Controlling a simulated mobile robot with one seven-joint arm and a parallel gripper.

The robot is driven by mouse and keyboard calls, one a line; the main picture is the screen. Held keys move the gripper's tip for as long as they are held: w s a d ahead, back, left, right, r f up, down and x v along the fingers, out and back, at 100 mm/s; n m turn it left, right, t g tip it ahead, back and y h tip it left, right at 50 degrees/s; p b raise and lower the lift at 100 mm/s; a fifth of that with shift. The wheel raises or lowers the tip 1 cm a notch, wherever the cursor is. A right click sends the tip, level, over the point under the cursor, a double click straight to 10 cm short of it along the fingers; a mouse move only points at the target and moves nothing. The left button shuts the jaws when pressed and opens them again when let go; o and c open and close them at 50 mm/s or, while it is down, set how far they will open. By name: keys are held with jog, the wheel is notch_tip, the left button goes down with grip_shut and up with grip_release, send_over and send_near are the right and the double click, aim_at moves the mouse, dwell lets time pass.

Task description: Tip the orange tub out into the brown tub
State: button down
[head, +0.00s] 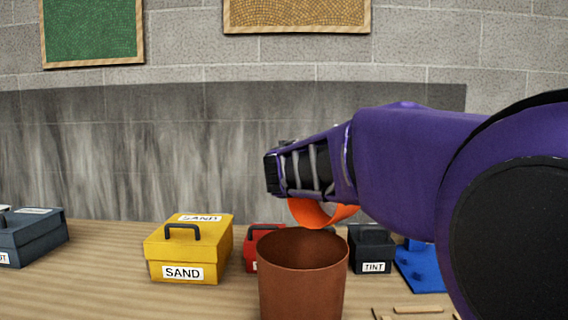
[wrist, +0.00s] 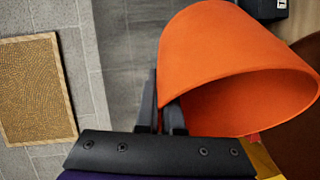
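My gripper (head: 300,172) is shut on the orange tub (head: 322,213), and its dark fingers (wrist: 163,108) meet the tub's wall in the wrist view. The orange tub (wrist: 225,55) is held in the air, tilted over, with its mouth towards the lower right of the wrist view. The part of its inside that shows looks bare; the rest is hidden. The brown tub (head: 302,285) stands upright on the table, below the orange tub in the head view. Its open rim faces up and its floor is hidden. Part of it shows at the wrist view's right edge (wrist: 302,135).
On the wooden table (head: 110,285) stand a yellow SAND box (head: 187,257), a red box (head: 251,240) and a dark TINT box (head: 371,255) behind the brown tub. A blue studded piece (head: 420,270) lies at the right, and a blue-grey box (head: 35,240) stands far left.

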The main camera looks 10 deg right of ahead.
jog(key=shift+s+a+f+n+t+h, duration=0.1)
jog(key=shift+s+a+n+t+h, duration=0.3)
jog(key=shift+s+a+t, duration=0.35)
jog(key=shift+s+a+f+n+t+h, duration=0.1)
jog(key=shift+s+a+n+t+h, duration=0.1)
jog(key=shift+s+a+t+h, duration=0.5)
jog(key=shift+s+a+r+n+t, duration=0.1)
jog(key=shift+s+a+n+t, duration=0.15)
jog(key=shift+a+t, duration=0.3)
jog(key=shift+s+a+n+t, duration=0.25)
jog(key=shift+a+t, duration=0.05)
jog(key=shift+a, duration=0.4)
jog(key=shift+r, duration=0.1)
